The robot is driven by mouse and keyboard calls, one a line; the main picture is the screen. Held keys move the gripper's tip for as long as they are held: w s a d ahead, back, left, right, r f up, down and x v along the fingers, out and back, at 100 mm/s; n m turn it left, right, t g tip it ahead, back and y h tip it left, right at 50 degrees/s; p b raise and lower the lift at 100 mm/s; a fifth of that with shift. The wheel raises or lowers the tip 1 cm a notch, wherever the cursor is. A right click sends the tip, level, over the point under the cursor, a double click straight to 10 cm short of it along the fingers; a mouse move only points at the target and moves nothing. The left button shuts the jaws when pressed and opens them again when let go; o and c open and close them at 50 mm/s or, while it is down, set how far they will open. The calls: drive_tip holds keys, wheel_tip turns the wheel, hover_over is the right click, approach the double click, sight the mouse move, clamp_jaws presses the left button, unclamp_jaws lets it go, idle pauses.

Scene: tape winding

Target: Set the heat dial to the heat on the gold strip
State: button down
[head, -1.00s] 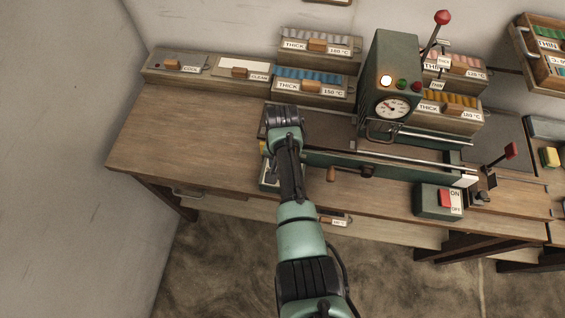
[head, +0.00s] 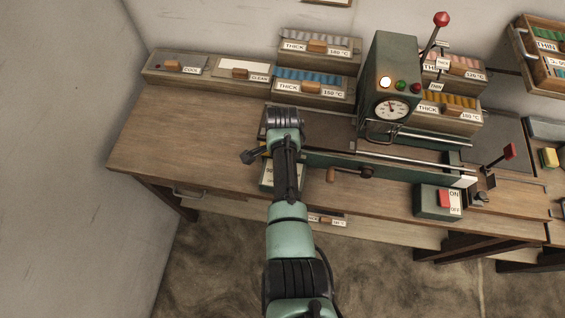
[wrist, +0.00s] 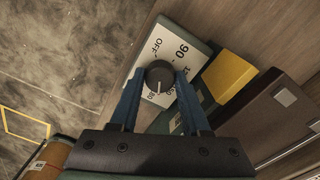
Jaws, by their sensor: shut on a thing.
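The heat dial (wrist: 159,74) is a dark round knob with a white pointer line on a white plate (wrist: 183,52). The plate reads OFF, 90 and further numbers, partly hidden by my fingers. My gripper (wrist: 160,82) has its two blue fingers closed on the knob's sides. The pointer faces the bottom of the wrist view, near a partly hidden number I cannot read surely. In the head view my arm mostly hides the dial's green box (head: 268,182). Gold strips (head: 452,99) lie in a box labelled THICK, its temperature too small to read surely.
A green press (head: 386,75) with a gauge and a red-knobbed lever stands to the right. A crank (head: 345,175) and an ON/OFF switch box (head: 437,200) are along the bench front. Strip boxes line the wall. The left bench top (head: 170,135) is clear. A yellow block (wrist: 230,74) sits beside the dial.

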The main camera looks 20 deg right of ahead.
drive_tip(key=shift+r+m, duration=0.1)
drive_tip(key=shift+m, duration=1)
drive_tip(key=shift+c, duration=1.9)
unclamp_jaws()
wheel_tip(320, 180, up, 13)
